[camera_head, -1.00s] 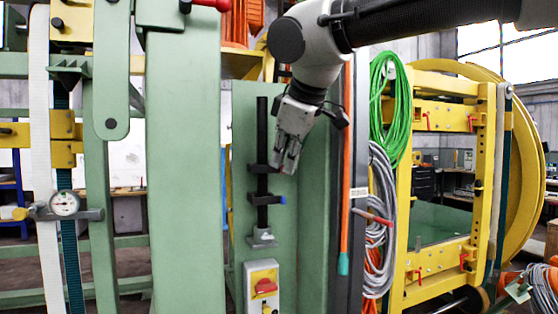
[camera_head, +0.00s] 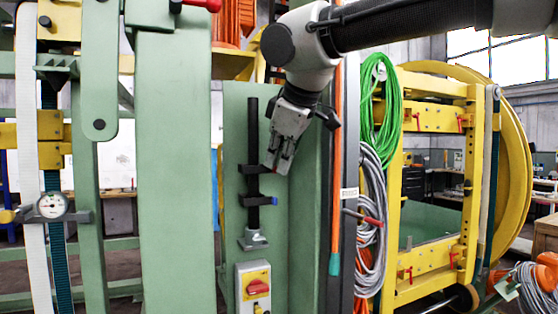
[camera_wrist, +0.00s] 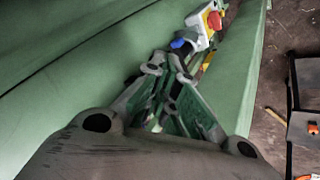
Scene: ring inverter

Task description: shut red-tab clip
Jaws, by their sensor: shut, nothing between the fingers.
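A black vertical bar (camera_head: 253,125) stands against a green panel and carries two black clips. The upper clip (camera_head: 252,169) has a small red tab at its right end, largely covered by my fingertips. The lower clip (camera_head: 256,201) has a blue tab, which also shows in the wrist view (camera_wrist: 180,44). My gripper (camera_head: 277,166) is shut and empty, pointing down at the upper clip's right end. I cannot tell whether it touches the tab. In the wrist view my gripper (camera_wrist: 168,64) has its fingertips together, and the red tab cannot be made out.
A switch box with a red knob (camera_head: 257,287) sits below the bar. A wide green post (camera_head: 180,160) stands to the left. An orange tube (camera_head: 336,150), green cable coils (camera_head: 381,120) and a yellow frame (camera_head: 470,170) are to the right.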

